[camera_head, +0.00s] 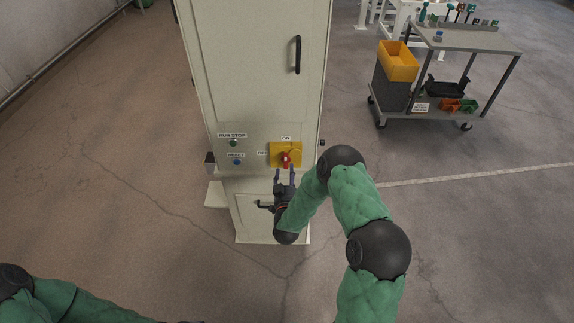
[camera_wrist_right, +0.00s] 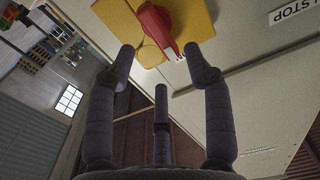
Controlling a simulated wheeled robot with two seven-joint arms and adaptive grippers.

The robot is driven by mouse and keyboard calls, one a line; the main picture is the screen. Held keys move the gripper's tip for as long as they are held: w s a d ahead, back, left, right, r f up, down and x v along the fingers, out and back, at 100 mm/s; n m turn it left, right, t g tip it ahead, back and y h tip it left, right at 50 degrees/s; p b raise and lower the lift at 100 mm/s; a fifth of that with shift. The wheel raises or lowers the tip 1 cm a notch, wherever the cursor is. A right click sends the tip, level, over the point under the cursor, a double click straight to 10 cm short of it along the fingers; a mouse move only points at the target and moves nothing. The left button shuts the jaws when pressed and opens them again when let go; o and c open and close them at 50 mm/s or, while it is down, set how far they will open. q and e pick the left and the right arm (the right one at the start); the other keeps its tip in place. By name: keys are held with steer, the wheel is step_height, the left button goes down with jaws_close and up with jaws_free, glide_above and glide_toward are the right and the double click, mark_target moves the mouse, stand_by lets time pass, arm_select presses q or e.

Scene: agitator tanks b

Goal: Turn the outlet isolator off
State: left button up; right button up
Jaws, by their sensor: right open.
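The outlet isolator is a red rotary handle (camera_head: 285,159) on a yellow plate (camera_head: 296,148), low on the front of a pale cabinet. An ON label (camera_head: 286,138) sits above the plate and an OFF label (camera_head: 262,153) at its left. In the right wrist view the red handle (camera_wrist_right: 157,28) juts from the yellow plate (camera_wrist_right: 205,22), just beyond the fingertips. My right gripper (camera_head: 284,171) is open and empty just below the handle; its spread fingers (camera_wrist_right: 160,52) show no clear contact. My left gripper is out of view; only its arm shows at lower left.
The cabinet (camera_head: 255,60) has a black door handle (camera_head: 298,55), a green button (camera_head: 233,143) and a blue button (camera_head: 236,162) left of the isolator. A cart (camera_head: 465,38) with a yellow bin (camera_head: 398,62) stands at the back right.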

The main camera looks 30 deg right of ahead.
mark_target(287, 162)
steer(key=b+x, duration=0.1)
steer(key=x, duration=0.4)
steer(key=shift+w+d, duration=0.15)
steer(key=shift+w, duration=0.2)
jaws_close()
